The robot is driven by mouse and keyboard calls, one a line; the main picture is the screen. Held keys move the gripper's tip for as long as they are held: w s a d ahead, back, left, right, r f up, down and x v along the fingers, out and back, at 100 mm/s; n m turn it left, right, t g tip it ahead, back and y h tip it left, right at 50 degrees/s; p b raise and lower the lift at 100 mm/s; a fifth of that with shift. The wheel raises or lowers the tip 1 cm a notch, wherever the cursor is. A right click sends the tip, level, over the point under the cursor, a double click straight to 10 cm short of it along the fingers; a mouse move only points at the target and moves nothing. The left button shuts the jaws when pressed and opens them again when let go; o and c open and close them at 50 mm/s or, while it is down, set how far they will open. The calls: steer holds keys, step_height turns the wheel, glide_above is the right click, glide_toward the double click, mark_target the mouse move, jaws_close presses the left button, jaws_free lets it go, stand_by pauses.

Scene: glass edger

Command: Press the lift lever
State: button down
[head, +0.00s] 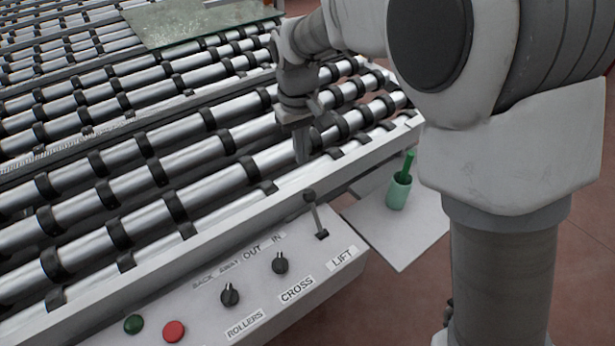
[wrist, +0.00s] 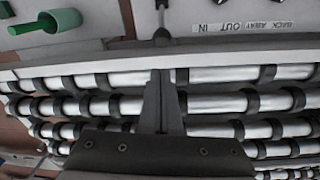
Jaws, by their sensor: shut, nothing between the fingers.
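The lift lever (head: 315,214) is a thin metal stick with a dark ball knob. It stands tilted up from its slot beside the LIFT label (head: 343,258) on the grey control panel. In the wrist view the lever (wrist: 161,30) is at the top middle, its knob just beyond the fingertips. My gripper (head: 301,158) is shut and empty, pointing down over the rollers near the conveyor's front rail. In the wrist view my gripper's fingers (wrist: 161,80) are together, apart from the lever.
The panel also has a CROSS knob (head: 280,263), a ROLLERS knob (head: 229,294), a green button (head: 134,324) and a red button (head: 174,331). A green cup (head: 398,192) with a green-handled tool stands on a side shelf (head: 405,245). A glass sheet (head: 195,20) lies on the far rollers.

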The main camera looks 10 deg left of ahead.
mark_target(315, 193)
steer(key=f, duration=1)
steer(key=shift+w, duration=0.35)
steer(key=shift+s+d+b, duration=0.1)
steer(key=shift+d+b, duration=0.1)
steer(key=shift+b, duration=0.1)
steer(key=shift+s+d+r+t+y+b, duration=0.15)
steer(key=shift+r+t+y+b, duration=0.05)
steer(key=shift+t+y+b, duration=0.1)
steer(key=shift+s+d+r+b, duration=0.1)
steer(key=shift+s+d+b, duration=0.05)
steer(key=shift+b, duration=0.25)
steer(key=s+d+t+y+b, duration=0.1)
steer(key=b, duration=0.2)
steer(key=s+d+t+y+b, duration=0.1)
steer(key=b, duration=0.3)
steer(key=shift+d+r, duration=0.3)
steer(key=shift+r, duration=0.1)
steer(key=s+d+t+y+b, duration=0.3)
steer(key=s+d+b, duration=0.3)
steer(key=b, duration=1.3)
steer(key=shift+d+y+b, duration=0.3)
steer(key=shift+d+y, duration=0.05)
steer(key=shift+y, duration=0.25)
